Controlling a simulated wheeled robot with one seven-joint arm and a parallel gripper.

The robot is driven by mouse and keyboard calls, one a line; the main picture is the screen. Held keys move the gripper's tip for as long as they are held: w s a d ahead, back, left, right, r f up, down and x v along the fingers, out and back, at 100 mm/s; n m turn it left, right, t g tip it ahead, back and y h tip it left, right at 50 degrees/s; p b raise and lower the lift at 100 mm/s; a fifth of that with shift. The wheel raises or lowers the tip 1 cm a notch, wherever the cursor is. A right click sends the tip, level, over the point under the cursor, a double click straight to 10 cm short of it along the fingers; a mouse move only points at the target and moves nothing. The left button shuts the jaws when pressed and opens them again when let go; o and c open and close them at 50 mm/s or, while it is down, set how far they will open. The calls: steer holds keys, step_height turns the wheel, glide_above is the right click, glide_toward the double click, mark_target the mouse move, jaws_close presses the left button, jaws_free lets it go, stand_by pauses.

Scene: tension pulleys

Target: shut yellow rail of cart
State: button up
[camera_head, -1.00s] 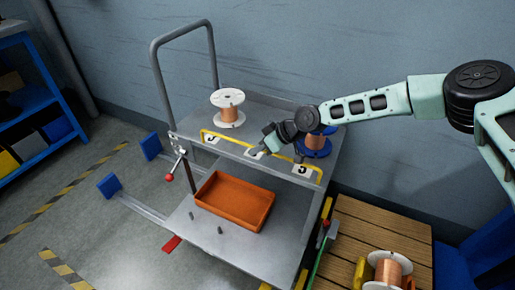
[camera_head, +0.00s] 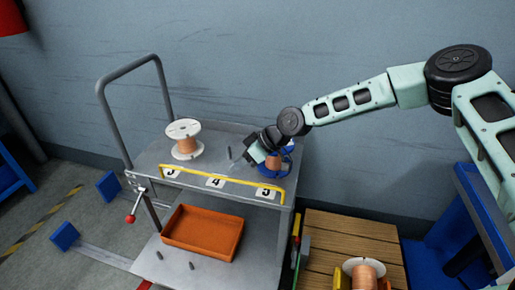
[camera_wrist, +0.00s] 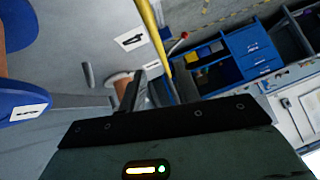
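The grey cart (camera_head: 150,160) stands against the wall. Its yellow rail (camera_head: 222,185) runs along the front of the top shelf, above labels 3, 4 and 5, with both ends bent down. Its exact tilt is hard to tell. My gripper (camera_head: 237,165) is over the top shelf, behind the rail near label 4, apart from it and holding nothing. In the wrist view the gripper's fingers (camera_wrist: 133,92) look close together, and the yellow rail (camera_wrist: 152,38) passes beyond them.
A white spool (camera_head: 184,140) stands on the shelf's left and a blue spool (camera_head: 288,158) on its right, close to my gripper. A bare post (camera_head: 230,153) stands between them. An orange tray (camera_head: 203,232) lies on the lower deck. A wooden pallet (camera_head: 340,232) is at the right.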

steer(key=v, duration=0.8)
steer(key=shift+s+d, duration=0.1)
steer(key=s+a+r+g+h, duration=0.15)
steer(key=s+h, duration=0.35)
steer(key=s, duration=1.1)
steer(key=s+d+r+m+h, duration=0.25)
steer(key=s+d+r, duration=0.25)
steer(key=s, duration=0.5)
steer(key=s+d+r+m+h, duration=0.1)
steer(key=s+d+r+m, duration=0.3)
steer(key=s, duration=0.5)
step_height(320, 180, up, 13)
steer(key=d+n+p, duration=0.1)
steer(key=p, duration=1.2)
steer(key=shift+w+r, duration=0.1)
steer(key=shift+r, duration=0.05)
